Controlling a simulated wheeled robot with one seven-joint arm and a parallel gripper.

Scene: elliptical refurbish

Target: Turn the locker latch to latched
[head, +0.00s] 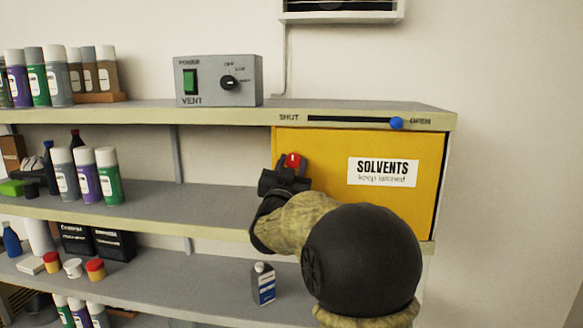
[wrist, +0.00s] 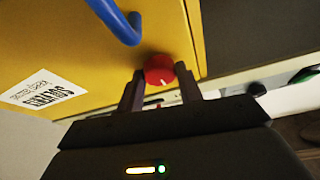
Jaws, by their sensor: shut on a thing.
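The yellow locker (head: 330,210) with a "SOLVENTS keep latched" label (head: 382,172) stands at the right end of the shelf, and its door looks closed. Its latch is a red round knob (head: 293,160) near the door's upper left. In the wrist view the red knob (wrist: 159,70) shows a white mark on its face. My gripper (wrist: 160,82) is shut on the knob, with one dark finger on each side. In the head view my gripper (head: 289,172) covers the area just below the knob. A blue handle (wrist: 118,25) shows on the door in the wrist view.
A slider with a blue knob (head: 397,123) sits on the shelf edge above the locker, at the OPEN end. A grey vent box (head: 218,80) stands on the top shelf.

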